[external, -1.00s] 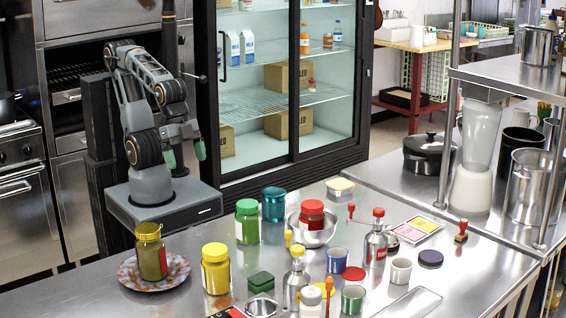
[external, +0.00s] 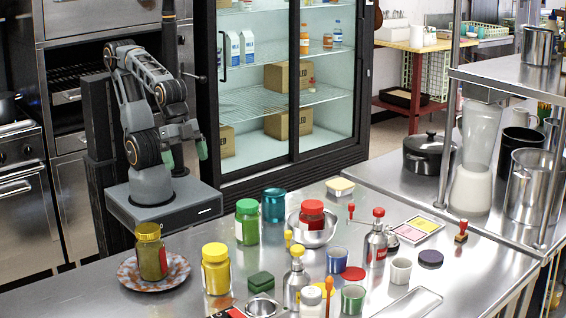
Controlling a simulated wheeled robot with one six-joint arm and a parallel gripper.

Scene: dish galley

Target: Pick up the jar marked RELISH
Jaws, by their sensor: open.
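Several lidded jars stand on the steel counter, and I cannot read a RELISH mark on any of them. A green jar with a pale label (external: 247,226) stands at the back. A yellow jar (external: 216,271) stands in front of it. An olive jar with a mustard-coloured lid (external: 152,256) stands on a patterned plate (external: 128,277) at the left. A red-lidded jar (external: 312,214) sits in a metal bowl (external: 318,239). My gripper (external: 185,156) is open and empty, its green fingertips apart, above my base and behind the counter, away from all the jars.
A teal container (external: 274,205) stands beside the green jar. Squeeze bottles (external: 376,243), cups (external: 352,298) and a green block (external: 261,281) crowd the middle and front of the counter (external: 90,290). A metal rack (external: 500,80) stands at the right.

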